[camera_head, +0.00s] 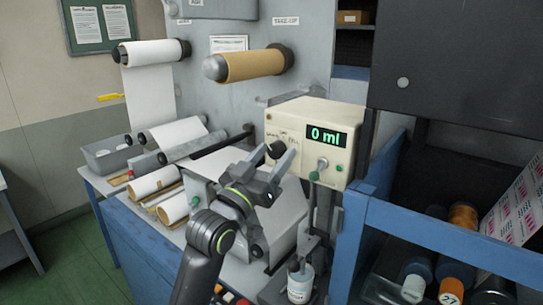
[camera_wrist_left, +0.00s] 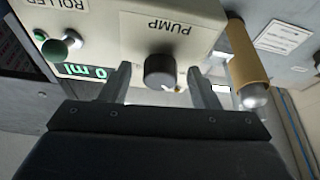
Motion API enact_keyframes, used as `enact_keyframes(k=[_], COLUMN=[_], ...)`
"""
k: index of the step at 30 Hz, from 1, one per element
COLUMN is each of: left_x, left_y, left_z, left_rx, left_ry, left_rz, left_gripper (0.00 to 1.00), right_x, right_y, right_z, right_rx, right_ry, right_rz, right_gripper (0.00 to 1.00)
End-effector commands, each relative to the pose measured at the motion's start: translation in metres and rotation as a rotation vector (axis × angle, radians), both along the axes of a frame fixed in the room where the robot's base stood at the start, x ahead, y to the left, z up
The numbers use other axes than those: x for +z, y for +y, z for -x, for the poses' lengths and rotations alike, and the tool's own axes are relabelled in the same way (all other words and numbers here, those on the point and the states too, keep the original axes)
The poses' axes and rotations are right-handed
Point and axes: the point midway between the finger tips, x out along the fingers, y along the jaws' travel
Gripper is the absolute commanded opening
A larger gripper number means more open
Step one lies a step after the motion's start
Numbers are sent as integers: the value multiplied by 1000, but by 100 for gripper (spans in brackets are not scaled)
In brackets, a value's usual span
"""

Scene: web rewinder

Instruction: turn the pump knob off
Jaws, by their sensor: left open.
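The pump knob (camera_head: 276,149) is a round black knob on the front of a cream control box (camera_head: 331,117). In the left wrist view the pump knob (camera_wrist_left: 160,70) sits below an upside-down PUMP label, with a small white mark at its edge. My left gripper (camera_head: 271,157) is open at the box front. In the wrist view its two fingers (camera_wrist_left: 161,78) stand on either side of the knob with gaps showing; I cannot tell whether either touches it. The box's display (camera_head: 327,136) reads 0 ml in green. My right gripper is not in view.
A tan roll (camera_head: 254,64) projects above the box. A white bottle (camera_head: 300,282) stands below.

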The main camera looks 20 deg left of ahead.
Motion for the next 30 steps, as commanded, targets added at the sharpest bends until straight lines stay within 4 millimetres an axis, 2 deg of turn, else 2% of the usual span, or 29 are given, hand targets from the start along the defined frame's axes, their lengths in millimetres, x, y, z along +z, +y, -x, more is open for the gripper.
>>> enact_keyframes(k=[1,9,11,20,30], left_x=[0,0,0,-2,-5], left_y=[0,0,0,1,3], left_z=[0,0,0,0,0], left_rx=[0,0,0,1,2], left_ry=[0,0,0,-18,-98], left_rz=[0,0,0,-46,-263], left_gripper=[52,16,11,11,11], right_x=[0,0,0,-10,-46], right_y=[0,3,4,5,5], right_z=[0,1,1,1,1], right_rx=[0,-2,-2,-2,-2], right_ry=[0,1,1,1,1], right_rz=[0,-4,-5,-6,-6], right_gripper=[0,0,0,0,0])
